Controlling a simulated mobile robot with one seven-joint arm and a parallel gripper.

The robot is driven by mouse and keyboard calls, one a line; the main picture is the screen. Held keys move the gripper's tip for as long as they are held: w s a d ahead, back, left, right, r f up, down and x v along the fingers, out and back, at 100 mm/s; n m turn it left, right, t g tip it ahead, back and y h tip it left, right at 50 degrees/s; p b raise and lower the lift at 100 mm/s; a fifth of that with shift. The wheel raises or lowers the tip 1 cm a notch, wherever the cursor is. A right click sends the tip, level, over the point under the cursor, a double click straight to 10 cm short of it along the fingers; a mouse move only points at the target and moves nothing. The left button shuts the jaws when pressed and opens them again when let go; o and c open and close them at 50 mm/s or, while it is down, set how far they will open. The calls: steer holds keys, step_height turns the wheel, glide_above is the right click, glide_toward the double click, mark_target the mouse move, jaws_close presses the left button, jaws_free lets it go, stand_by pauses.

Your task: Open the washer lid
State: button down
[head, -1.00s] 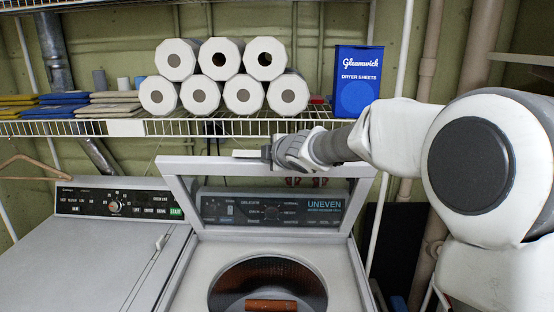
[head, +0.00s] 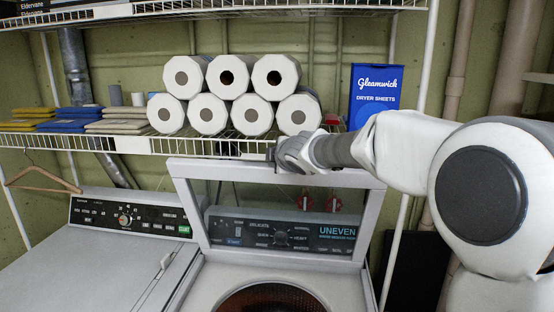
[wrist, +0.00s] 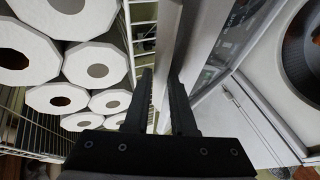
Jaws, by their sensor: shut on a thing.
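The washer lid (head: 220,171) is a pale grey frame around a see-through middle. It stands raised and steep at the back of the washer (head: 205,285), and the control panel (head: 280,234) shows through it. The round drum opening (head: 268,298) is uncovered below. My gripper (head: 271,155) is at the lid's top edge, right of its middle. In the wrist view my gripper (wrist: 160,80) has its two dark fingers on either side of the pale lid edge (wrist: 168,40), shut on it. The exact contact is hard to see.
A wire shelf (head: 200,147) is close behind and above the lid, holding stacked paper rolls (head: 208,116), folded cloths (head: 79,119) and a blue dryer-sheets box (head: 377,90). A second machine (head: 100,255) stands to the left. A wooden hanger (head: 42,180) hangs at far left.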

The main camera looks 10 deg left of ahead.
stand_by(0.3)
steer(key=c, duration=0.7)
jaws_free()
steer(key=shift+r, duration=0.1)
steer(key=shift+s, duration=0.1)
steer(key=shift+f, duration=0.2)
steer(key=shift+s+d, duration=0.1)
steer(key=shift+r+p+v, duration=0.15)
steer(key=shift+p+v, duration=0.65)
steer(key=shift+v, duration=2.2)
steer(key=shift+r+p+v, duration=0.15)
steer(key=shift+p+v, duration=0.6)
steer(key=shift+v, duration=2.25)
